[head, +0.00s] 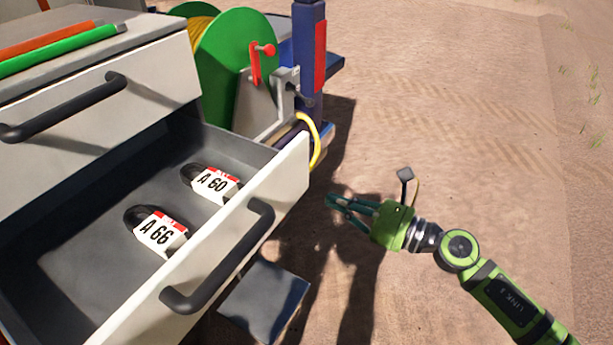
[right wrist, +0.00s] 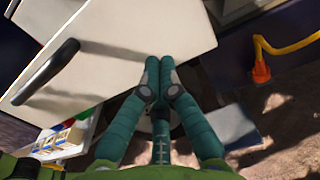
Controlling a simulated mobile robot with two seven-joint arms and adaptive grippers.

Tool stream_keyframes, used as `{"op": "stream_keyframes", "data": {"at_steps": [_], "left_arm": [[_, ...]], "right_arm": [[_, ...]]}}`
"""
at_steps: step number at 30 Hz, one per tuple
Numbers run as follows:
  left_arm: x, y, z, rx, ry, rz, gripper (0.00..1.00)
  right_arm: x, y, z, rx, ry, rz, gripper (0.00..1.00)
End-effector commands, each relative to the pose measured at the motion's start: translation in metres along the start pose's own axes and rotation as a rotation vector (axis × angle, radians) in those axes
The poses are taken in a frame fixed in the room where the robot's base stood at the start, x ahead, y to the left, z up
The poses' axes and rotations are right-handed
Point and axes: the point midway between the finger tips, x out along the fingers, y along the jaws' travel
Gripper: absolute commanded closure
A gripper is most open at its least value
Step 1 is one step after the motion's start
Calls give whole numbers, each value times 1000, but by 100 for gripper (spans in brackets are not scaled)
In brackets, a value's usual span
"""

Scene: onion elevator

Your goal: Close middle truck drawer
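A truck drawer (head: 55,270) is pulled out, with a pale front panel and a dark bar handle (head: 222,262). Inside lie two dark round items with tags, A 60 (head: 215,183) and A 66 (head: 160,233). My right gripper (head: 332,202) is to the right of the drawer front, apart from it in the head view, with its teal fingers together and nothing between them. In the right wrist view the fingertips (right wrist: 159,72) overlap the edge of a pale panel (right wrist: 115,40) with a dark handle; contact cannot be told. My left gripper is not in view.
Another drawer front (head: 100,100) with a handle sits above, under a top carrying green and orange bars (head: 60,50). A green reel (head: 232,70) with a red crank and a blue post (head: 308,50) stand behind. A dark step (head: 265,298) is below. Sandy ground at right is open.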

Motion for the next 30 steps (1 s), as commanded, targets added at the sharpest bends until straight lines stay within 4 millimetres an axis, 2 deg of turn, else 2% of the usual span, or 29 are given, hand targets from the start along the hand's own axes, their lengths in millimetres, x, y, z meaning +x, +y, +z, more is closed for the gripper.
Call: {"op": "stream_keyframes", "data": {"at_steps": [1,6,12,30], "left_arm": [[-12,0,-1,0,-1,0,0],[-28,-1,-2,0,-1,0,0],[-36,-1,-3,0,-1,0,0],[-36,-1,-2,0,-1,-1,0]], "right_arm": [[12,1,8,2,-4,3,100],[45,0,6,3,-3,0,100],[67,0,2,3,-1,0,100],[77,0,0,1,-1,1,100]]}}
